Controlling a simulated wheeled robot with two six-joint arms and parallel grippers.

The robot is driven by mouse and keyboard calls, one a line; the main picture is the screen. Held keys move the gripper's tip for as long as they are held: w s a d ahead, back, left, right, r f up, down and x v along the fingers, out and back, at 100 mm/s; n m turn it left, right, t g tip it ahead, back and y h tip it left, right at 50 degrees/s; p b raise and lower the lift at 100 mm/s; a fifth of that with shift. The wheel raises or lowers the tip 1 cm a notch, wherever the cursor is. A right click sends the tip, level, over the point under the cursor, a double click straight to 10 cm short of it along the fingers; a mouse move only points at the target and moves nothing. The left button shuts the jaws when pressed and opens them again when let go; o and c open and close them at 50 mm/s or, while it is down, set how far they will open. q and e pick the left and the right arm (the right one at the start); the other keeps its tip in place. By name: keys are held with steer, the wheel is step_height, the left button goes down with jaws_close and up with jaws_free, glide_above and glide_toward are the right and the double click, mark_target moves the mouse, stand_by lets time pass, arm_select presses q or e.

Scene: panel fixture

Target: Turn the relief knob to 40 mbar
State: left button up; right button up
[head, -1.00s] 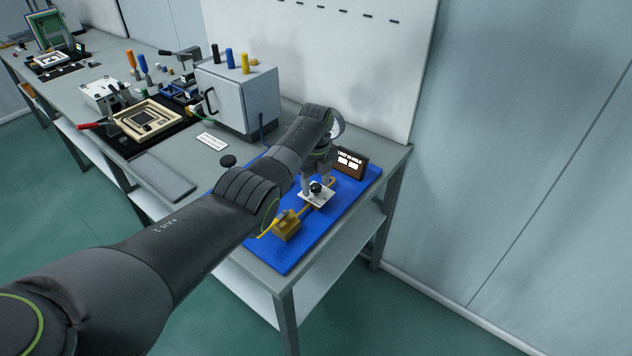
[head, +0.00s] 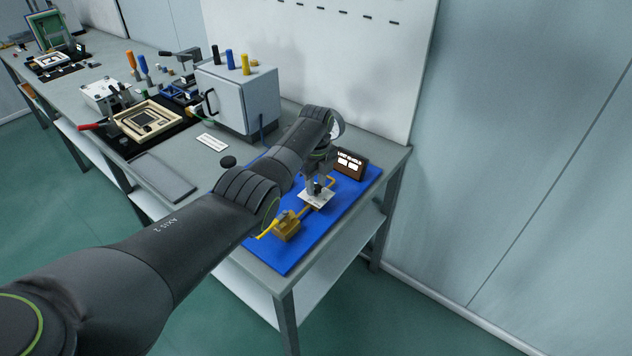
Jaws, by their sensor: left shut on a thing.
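The relief knob (head: 318,188) is a small black knob on a white square plate (head: 316,199), set in a yellow pipe line on the blue panel (head: 291,256). My left gripper (head: 318,185) points down at the plate and is shut on the knob, which its fingers mostly hide. A brown box (head: 350,163) with white lettering and small light windows stands behind it; its text is too small to read surely. A round white dial (head: 339,126) shows partly behind my left wrist. My right gripper is not in view.
A yellow valve block (head: 288,229) sits on the pipe in front of the plate. A grey cabinet (head: 240,98) stands behind my forearm. The blue panel's front right part is clear.

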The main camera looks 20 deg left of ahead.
arm_select(q)
steer(key=n+p, duration=0.1)
steer(key=n, duration=0.3)
steer(key=shift+r, duration=0.15)
steer(key=n+p, duration=0.1)
steer(key=n, duration=0.3)
steer(key=shift+n, duration=0.3)
steer(key=n, duration=0.4)
steer(key=shift+n, duration=0.3)
steer(key=n, duration=0.4)
steer(key=shift+w+p, duration=0.1)
steer(key=shift+p, duration=0.25)
steer(key=n, duration=0.9)
steer(key=shift+n, duration=0.3)
steer(key=n, duration=0.4)
steer(key=shift+n+p, duration=0.3)
steer(key=shift+n, duration=1.6)
